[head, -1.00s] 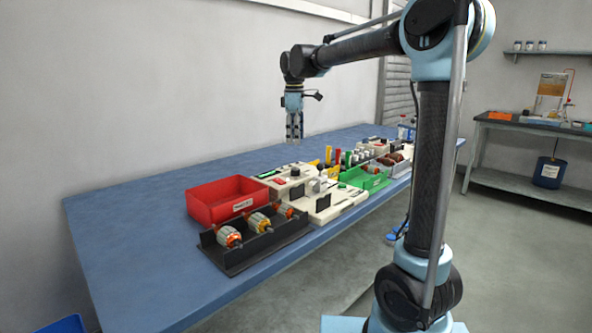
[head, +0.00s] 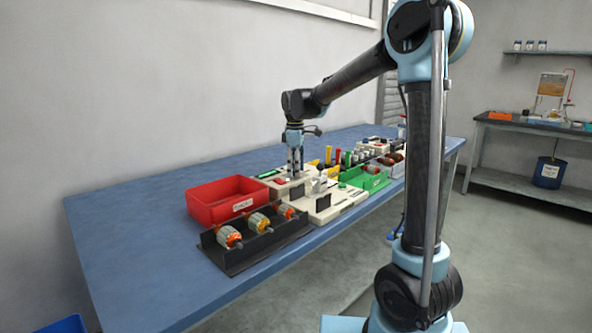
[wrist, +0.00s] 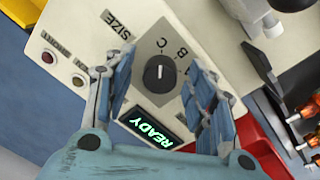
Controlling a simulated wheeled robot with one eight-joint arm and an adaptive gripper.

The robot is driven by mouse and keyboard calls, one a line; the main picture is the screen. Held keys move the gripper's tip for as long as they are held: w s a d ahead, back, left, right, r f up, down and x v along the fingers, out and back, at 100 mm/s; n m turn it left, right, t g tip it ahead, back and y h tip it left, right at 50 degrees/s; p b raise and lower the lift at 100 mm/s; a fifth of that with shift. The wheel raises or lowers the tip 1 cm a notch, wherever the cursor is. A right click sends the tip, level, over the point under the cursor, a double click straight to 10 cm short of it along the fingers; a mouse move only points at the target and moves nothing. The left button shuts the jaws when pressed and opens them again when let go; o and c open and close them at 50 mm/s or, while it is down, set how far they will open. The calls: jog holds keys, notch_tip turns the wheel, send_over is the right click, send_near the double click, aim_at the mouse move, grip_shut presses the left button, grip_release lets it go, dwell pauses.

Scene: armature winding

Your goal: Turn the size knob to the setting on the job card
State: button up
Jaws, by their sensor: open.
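The size knob (wrist: 160,73) is a round black knob with a white pointer line, on a grey dial plate on a cream machine (wrist: 72,22) marked SIZE. The letters B and C show beside the knob's upper side; the pointer runs roughly up and down in the wrist view, near one letter. My gripper (wrist: 160,95) is open, its two fingers on either side of the knob, with no contact visible. In the head view my gripper (head: 295,172) is down at the cream machine (head: 270,186), and the knob is hidden. I cannot make out a job card.
A green READY display (wrist: 157,130) is lit beside the knob. A red bin (head: 215,205) and a black tray of armatures (head: 240,258) stand to the left. A second cream machine (head: 345,203) and a green bin (head: 368,184) stand close by. The table's left end is clear.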

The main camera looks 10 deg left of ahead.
jog(key=c, duration=1.1)
jog(key=shift+m, duration=0.4)
jog(key=m, duration=0.3)
jog(key=shift+m, duration=0.4)
jog(key=m, duration=0.9)
jog(key=shift+a+h, duration=0.1)
jog(key=shift+h, duration=0.2)
jog(key=m, duration=0.4)
jog(key=shift+w+g, duration=0.1)
jog(key=shift+g, duration=0.2)
jog(key=shift+m, duration=0.3)
